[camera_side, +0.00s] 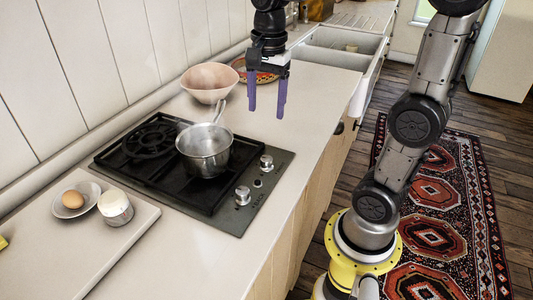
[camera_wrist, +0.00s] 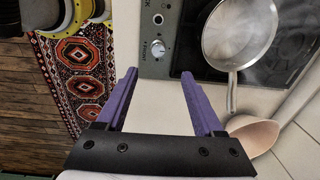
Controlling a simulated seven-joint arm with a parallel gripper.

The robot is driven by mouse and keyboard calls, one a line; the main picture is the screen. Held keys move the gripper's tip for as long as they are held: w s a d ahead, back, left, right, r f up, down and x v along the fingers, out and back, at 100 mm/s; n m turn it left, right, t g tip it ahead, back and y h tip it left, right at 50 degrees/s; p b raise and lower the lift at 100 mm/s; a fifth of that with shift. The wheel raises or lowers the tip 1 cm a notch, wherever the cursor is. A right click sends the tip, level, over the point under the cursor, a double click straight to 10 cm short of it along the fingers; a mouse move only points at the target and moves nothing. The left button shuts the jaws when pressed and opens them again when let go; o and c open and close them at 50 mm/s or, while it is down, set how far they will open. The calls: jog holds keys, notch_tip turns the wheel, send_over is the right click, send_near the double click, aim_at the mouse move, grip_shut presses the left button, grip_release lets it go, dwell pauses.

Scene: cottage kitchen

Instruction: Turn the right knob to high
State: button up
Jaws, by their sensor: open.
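The right knob (camera_side: 266,162) is a silver knob at the far end of the cooktop's front strip. In the wrist view the same knob (camera_wrist: 158,49) shows top centre, ahead of the space between my fingertips. The knob's exact setting cannot be read.
A metal saucepan (camera_side: 204,151) stands on the black cooktop (camera_side: 128,178), its handle pointing toward a pink bowl (camera_side: 209,84). A board (camera_side: 75,256) at the near left holds a small egg dish and a cup. Bare counter (camera_side: 305,131) lies below my gripper.

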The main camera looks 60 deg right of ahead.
aim_at(267, 158)
jog(key=shift+g, duration=0.3)
jog(key=f, duration=1)
jog(key=d+f, duration=0.1)
jog(key=f, duration=0.4)
jog(key=shift+w+f, duration=0.15)
jog(key=shift+w, duration=0.1)
grip_shut()
